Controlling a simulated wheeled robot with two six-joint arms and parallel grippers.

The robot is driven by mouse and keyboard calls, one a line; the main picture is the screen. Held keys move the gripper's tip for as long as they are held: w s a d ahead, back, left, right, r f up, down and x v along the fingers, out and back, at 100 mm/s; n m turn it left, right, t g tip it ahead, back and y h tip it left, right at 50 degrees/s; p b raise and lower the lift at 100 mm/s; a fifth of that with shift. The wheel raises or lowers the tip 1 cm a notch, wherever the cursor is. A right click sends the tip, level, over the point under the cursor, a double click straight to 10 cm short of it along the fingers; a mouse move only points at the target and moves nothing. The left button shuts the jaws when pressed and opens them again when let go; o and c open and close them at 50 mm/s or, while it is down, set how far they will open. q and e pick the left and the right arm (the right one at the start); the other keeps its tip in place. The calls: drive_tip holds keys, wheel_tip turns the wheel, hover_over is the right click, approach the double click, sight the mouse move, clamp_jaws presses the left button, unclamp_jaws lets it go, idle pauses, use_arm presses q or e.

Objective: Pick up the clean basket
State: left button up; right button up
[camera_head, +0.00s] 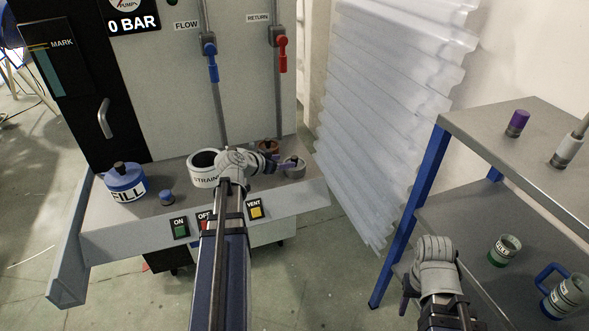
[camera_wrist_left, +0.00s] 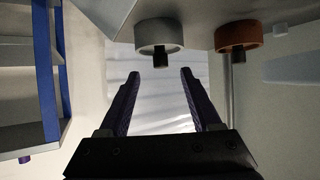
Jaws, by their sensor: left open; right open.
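A small grey round basket (camera_head: 294,168) stands on the bench at its right end; its surface looks clean. It also shows in the left wrist view (camera_wrist_left: 159,35), with a short dark stub, at the top. A similar rusty-brown one (camera_head: 268,147) stands behind it, also in the left wrist view (camera_wrist_left: 239,33). My left gripper (camera_head: 287,164) is open, its purple fingers (camera_wrist_left: 158,80) beside the grey basket and holding nothing. My left wrist partly covers the white strainer pot (camera_head: 204,178). My right gripper (camera_head: 405,298) is open, low in front of the shelf.
A blue-white FILL container (camera_head: 126,186) and a small blue knob (camera_head: 166,197) are on the bench at left. Buttons line its front edge. A corrugated sheet (camera_head: 385,100) leans behind.

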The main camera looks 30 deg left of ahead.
sight(293, 158)
use_arm(q)
drive_tip(key=shift+a+r, duration=0.15)
drive_tip(key=shift+a, duration=0.25)
drive_tip(key=shift+b+x, duration=0.6)
drive_tip(key=shift+x, duration=0.5)
drive_tip(key=shift+w+d+f, duration=0.2)
drive_tip(key=shift+w+f, duration=0.05)
drive_tip(key=shift+w, duration=0.4)
drive_tip(key=b+x, duration=0.1)
drive_tip(key=x, duration=0.1)
drive_tip(key=b+x, duration=0.1)
drive_tip(key=x, duration=0.1)
drive_tip(key=shift+w+d+r, duration=0.15)
drive_tip(key=shift+d, duration=0.1)
drive_tip(key=shift+c, duration=0.4)
clamp_jaws()
